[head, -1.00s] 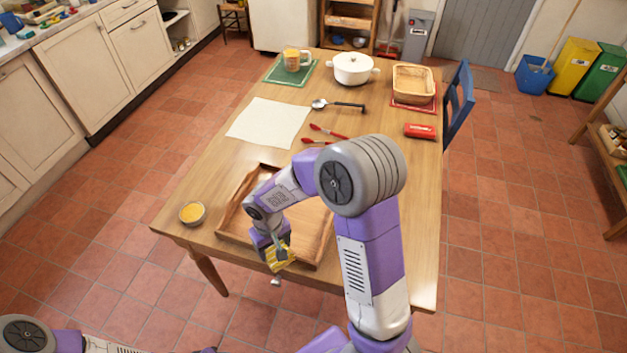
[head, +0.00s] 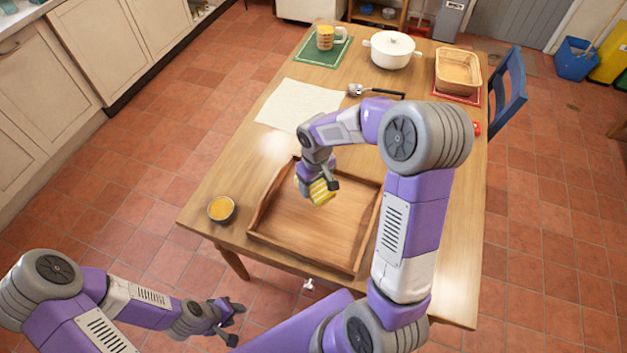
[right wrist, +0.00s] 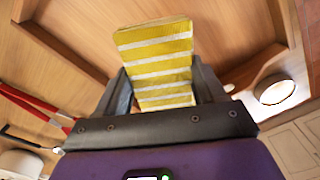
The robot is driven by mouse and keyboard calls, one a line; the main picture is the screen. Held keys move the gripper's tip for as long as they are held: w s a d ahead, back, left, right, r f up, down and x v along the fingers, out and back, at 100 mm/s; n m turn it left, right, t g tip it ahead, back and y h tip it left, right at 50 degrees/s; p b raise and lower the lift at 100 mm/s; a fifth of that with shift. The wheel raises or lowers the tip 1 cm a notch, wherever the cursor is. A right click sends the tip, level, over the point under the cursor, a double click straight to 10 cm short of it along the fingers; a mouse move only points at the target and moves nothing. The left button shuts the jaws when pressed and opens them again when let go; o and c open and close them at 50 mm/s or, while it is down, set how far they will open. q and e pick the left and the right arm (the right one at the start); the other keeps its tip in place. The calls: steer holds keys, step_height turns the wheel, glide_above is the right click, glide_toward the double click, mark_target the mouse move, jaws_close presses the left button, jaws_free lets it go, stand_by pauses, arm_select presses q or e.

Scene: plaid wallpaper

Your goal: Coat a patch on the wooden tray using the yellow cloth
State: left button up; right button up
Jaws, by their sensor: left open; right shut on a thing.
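The wooden tray (head: 300,225) lies on the table near its front edge, with raised walls around a bare floor. My right gripper (head: 318,182) is shut on the yellow cloth (head: 322,193), over the far left part of the tray. The cloth has white stripes and also shows between the fingers in the right wrist view (right wrist: 156,58). I cannot tell whether it touches the tray floor. A small bowl with orange-yellow contents (head: 221,209) stands left of the tray. My left gripper (head: 232,322) is open and empty, low in front of the table.
A cream sheet (head: 298,105) lies behind the tray, with a black-handled ladle (head: 380,93) beside it. A white pot (head: 391,52), a glass mug on a green mat (head: 325,38) and a basket (head: 458,72) stand farther back. A blue chair (head: 509,85) is at the right.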

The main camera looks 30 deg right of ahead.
steer(key=shift+w+f+b, duration=0.15)
steer(key=shift+f+b, duration=0.25)
steer(key=shift+f, duration=0.35)
steer(key=shift+f+b, duration=1.85)
steer(key=shift+f, duration=0.5)
steer(key=shift+f+b, duration=0.8)
steer(key=shift+f, duration=0.15)
